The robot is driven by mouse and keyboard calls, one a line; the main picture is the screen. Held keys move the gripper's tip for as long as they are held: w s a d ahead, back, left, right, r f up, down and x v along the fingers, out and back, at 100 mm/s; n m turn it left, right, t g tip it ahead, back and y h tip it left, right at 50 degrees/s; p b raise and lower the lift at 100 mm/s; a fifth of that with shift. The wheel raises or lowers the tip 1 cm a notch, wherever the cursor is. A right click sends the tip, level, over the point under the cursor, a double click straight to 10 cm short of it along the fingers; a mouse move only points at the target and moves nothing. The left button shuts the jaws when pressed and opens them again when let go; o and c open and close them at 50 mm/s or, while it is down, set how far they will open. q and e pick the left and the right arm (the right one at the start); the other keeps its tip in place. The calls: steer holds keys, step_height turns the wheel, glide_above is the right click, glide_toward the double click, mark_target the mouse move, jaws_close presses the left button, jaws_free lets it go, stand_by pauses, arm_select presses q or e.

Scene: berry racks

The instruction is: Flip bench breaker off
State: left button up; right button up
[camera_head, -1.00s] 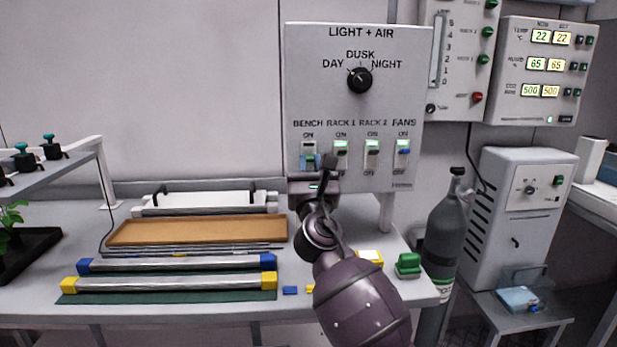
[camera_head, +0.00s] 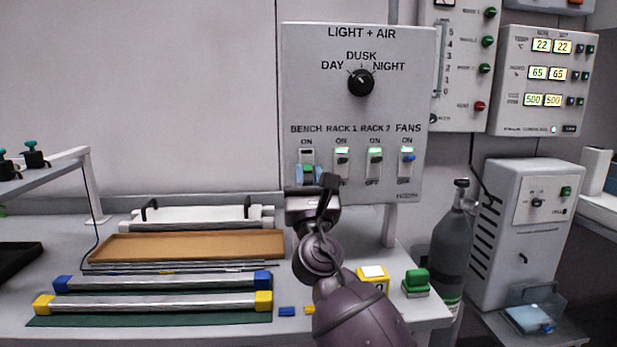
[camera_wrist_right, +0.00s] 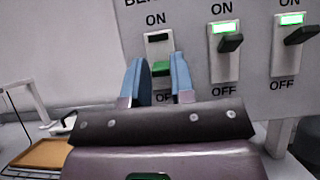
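The bench breaker (camera_head: 306,155) is the leftmost switch on the grey LIGHT + AIR panel (camera_head: 420,110). It also shows in the right wrist view (camera_wrist_right: 158,49). Its upper window is dark, and its green lever sits low, toward the partly hidden OFF label. My right gripper (camera_head: 307,174) is just in front of the lower part of this breaker. In the right wrist view the blue fingers (camera_wrist_right: 160,82) stand apart, with the green lever showing between their tips. I cannot tell whether they touch it. My left gripper is not in view.
The rack 1 (camera_head: 342,160), rack 2 (camera_head: 375,160) and fans (camera_head: 407,160) switches sit close to the right, with green lights at the top. A dial (camera_head: 360,83) is above. Bars and a brown tray (camera_head: 190,245) lie on the bench below.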

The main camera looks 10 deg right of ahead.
steer(key=o, duration=0.3)
steer(key=shift+o, duration=0.2)
steer(key=shift+s+f, duration=0.35)
steer(key=shift+s, duration=0.1)
steer(key=v, duration=0.9)
steer(key=shift+s+f, duration=0.15)
steer(key=shift+s, duration=0.15)
